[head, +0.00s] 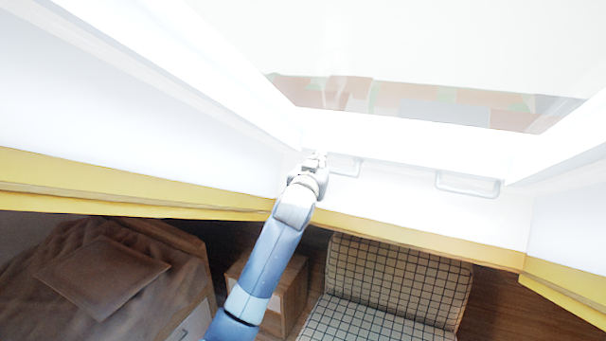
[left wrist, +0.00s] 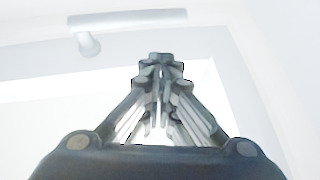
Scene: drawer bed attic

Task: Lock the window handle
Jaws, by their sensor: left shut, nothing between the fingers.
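The skylight window (head: 400,145) has a white frame, with two pale bar handles along its lower edge. The left handle (head: 346,170) is right beside my left gripper (head: 315,157), which partly covers that area. The right handle (head: 468,188) is clear of the arm. In the left wrist view a white bar-shaped handle (left wrist: 130,18) with a short post is at the upper left, apart from the fingertips. The left gripper (left wrist: 160,58) is shut and empty, its fingertips together. I cannot tell in the head view whether it touches the frame. My right gripper is out of view.
Sloped white walls with a yellow edge (head: 110,190) flank the window recess. Below are a checked chair (head: 400,280), a wooden cabinet (head: 288,290) and a bed with a brown cover (head: 110,270).

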